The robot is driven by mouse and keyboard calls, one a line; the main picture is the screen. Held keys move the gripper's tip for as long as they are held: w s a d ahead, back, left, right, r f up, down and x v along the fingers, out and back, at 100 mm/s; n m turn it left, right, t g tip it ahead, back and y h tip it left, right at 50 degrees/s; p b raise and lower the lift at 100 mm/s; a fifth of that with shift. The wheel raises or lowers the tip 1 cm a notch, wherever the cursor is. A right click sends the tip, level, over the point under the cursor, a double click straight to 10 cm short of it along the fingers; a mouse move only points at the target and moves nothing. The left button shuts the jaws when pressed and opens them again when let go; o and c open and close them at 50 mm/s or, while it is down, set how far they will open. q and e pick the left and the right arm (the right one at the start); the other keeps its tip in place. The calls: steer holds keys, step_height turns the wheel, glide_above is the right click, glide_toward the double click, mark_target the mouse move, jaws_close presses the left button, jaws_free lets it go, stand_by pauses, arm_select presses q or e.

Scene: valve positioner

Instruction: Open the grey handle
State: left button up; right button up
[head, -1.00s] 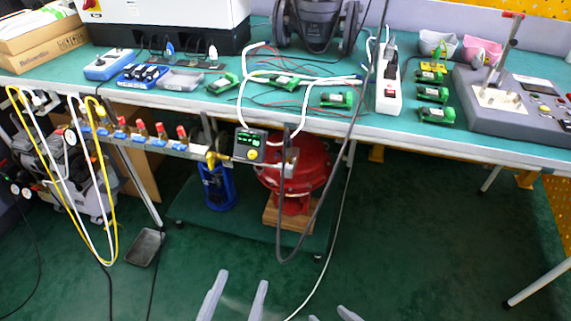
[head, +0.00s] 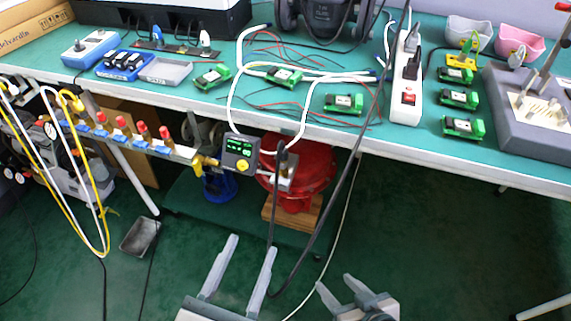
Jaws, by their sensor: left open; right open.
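A dark valve positioner (head: 240,152) with a green display and yellow knob hangs below the bench edge. A light grey metal part (head: 287,172) sits to its right, in front of the red valve body (head: 305,185). I cannot clearly single out a grey handle; one may be small or hidden there. A manifold pipe (head: 130,135) with several red-topped valves runs left from the positioner. My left gripper (head: 253,243) is open and empty, apart from and nearer than the positioner. My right gripper (head: 334,281) is open and empty, to the lower right of the red valve.
The green bench (head: 440,155) overhangs the valve, carrying green circuit boards (head: 344,103) and a white power strip (head: 407,90). A black cable (head: 335,190) hangs in front of the valve. Yellow and white hoses (head: 90,200) hang at left.

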arm_select(q)
steer(key=shift+w, duration=0.15)
arm_select(e)
steer(key=shift+d, duration=0.1)
arm_select(q)
steer(key=shift+w+d, duration=0.1)
steer(key=p, duration=0.2)
glide_toward(278, 184)
steer(key=x, duration=0.9)
steer(key=shift+w, duration=0.2)
steer(key=shift+w+d, duration=0.3)
steer(key=shift+w, duration=0.35)
arm_select(e)
steer(key=shift+s+d+f+g+h, duration=0.5)
steer(key=shift+s+d+f+g, duration=0.2)
steer(key=shift+s+d+g, duration=0.2)
